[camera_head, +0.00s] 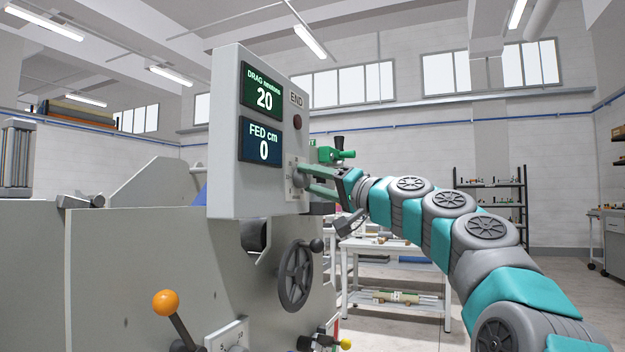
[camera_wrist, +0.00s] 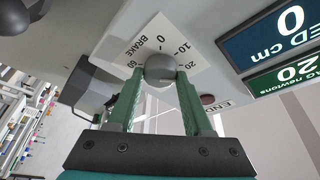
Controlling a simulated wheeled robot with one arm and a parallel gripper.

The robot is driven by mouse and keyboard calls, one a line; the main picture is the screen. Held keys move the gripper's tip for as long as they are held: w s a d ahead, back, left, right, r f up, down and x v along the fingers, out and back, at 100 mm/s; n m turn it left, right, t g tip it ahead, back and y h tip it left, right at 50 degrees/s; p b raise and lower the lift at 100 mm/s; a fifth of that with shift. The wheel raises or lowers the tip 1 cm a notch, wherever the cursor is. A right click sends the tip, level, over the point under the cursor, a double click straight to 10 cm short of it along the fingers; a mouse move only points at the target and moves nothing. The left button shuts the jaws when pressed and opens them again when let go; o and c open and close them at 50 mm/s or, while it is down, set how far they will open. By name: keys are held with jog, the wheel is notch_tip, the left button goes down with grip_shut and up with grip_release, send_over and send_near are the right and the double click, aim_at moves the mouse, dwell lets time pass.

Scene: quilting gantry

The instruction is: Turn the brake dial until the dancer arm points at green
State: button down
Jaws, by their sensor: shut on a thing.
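The brake dial is a round grey knob (camera_wrist: 159,68) on a white plate (camera_wrist: 122,46) marked BRAKE, with 0, 10, 20 and 60 legible around it. My gripper (camera_wrist: 160,84) has its green fingers shut on the knob, one on each side. In the head view my gripper (camera_head: 306,180) reaches the side of the grey control box, where the knob is mostly hidden. I cannot make out the dancer arm or a green mark for certain. The drag display (camera_head: 262,91) reads 20 newtons.
The fed display (camera_head: 260,142) reads 0 cm. A red button (camera_head: 297,122) sits beside END, above the dial. A black handwheel (camera_head: 296,275) and an orange-knobbed lever (camera_head: 166,302) stand below. A white workbench (camera_head: 390,252) is behind my arm.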

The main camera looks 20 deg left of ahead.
jog(key=shift+c, duration=1.5)
grip_release()
jog(key=b+v, duration=0.1)
jog(key=v, duration=0.7)
jog(key=shift+b, duration=0.35)
jog(key=shift+a, duration=0.1)
